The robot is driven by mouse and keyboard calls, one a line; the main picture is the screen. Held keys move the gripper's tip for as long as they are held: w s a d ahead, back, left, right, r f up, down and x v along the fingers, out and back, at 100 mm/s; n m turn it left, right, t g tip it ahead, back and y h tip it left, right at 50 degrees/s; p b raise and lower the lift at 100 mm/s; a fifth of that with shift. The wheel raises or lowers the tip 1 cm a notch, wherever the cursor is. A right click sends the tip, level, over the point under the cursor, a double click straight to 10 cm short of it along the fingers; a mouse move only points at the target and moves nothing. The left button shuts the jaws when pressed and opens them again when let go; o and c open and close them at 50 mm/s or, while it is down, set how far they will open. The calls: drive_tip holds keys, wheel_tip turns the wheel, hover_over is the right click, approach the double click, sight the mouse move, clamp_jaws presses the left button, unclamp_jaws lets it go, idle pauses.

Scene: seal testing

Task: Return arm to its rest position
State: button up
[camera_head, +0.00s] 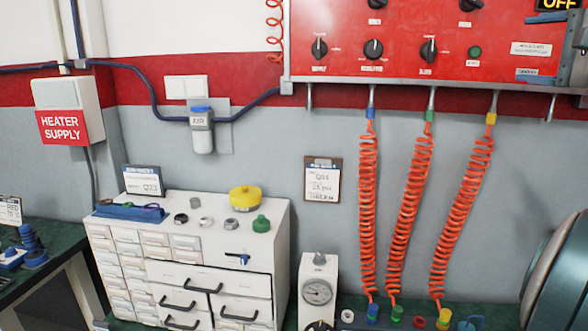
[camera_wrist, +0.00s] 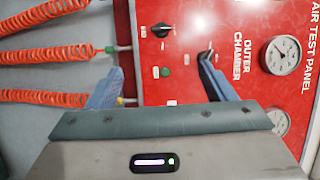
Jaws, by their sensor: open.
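My gripper (camera_wrist: 163,92) shows in the wrist view with its two blue-grey fingers spread apart. Nothing is between the fingers. It faces the red air test panel (camera_wrist: 185,30), with knobs, gauges and orange coiled hoses in that view.
A white drawer cabinet (camera_head: 205,295) carries loose fittings and a yellow cap (camera_head: 244,197). Three orange coiled hoses (camera_head: 407,215) hang from the red panel (camera_head: 400,45) to coloured fittings on the green bench. A gauge block (camera_head: 317,290) stands beside the cabinet.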

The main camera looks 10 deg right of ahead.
drive_tip(key=a+f+n+g+y, duration=0.1)
drive_tip(key=a+f+n+g, duration=0.25)
drive_tip(key=a+f, duration=0.85)
drive_tip(key=a+f+n+g, duration=0.2)
drive_tip(key=a+f+g, duration=0.3)
drive_tip(key=a+f, duration=0.75)
drive_tip(key=s+a+f+n+g+h, duration=0.1)
drive_tip(key=s+a+f+n+g, duration=0.1)
drive_tip(key=s+f, duration=0.3)
drive_tip(key=s+a+f+n+g+h, duration=0.1)
drive_tip(key=s+f+n, duration=0.4)
drive_tip(key=f, duration=0.5)
drive_tip(key=s+a+f+n+g+h, duration=0.1)
drive_tip(key=s+a+f+n+g, duration=0.2)
drive_tip(key=s+f, duration=0.3)
wheel_tip(320, 180, down, 3)
drive_tip(key=shift+a+r, duration=0.15)
drive_tip(key=shift+a, duration=0.5)
